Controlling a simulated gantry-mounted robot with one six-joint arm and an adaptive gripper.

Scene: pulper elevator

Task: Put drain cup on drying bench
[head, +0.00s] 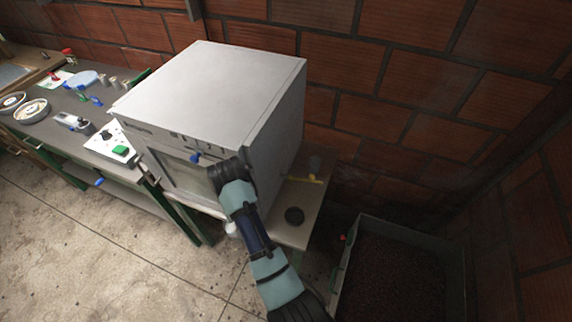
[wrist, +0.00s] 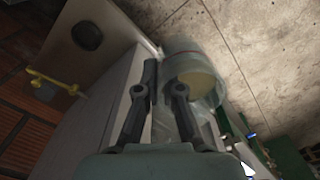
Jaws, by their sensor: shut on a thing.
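My gripper (wrist: 164,88) is shut on the wall of the drain cup (wrist: 205,62), a clear, rounded cup with a thin red line and a yellowish patch inside. One finger is outside the wall and the other shows over the cup's mouth. The cup hangs above the concrete floor, close beside the small pale bench (wrist: 118,28). In the head view a whitish bit of the cup (head: 231,229) shows left of my arm; my fingers are hidden there. The small bench (head: 284,233) also shows there. I cannot tell which bench is the drying bench.
A large grey box-shaped machine (head: 210,85) stands behind my arm. The small bench carries a dark round piece (head: 294,216) and a yellow tap (head: 305,179). A long dark bench (head: 62,130) at left holds several items. A bin of dark grains (head: 455,232) stands at right.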

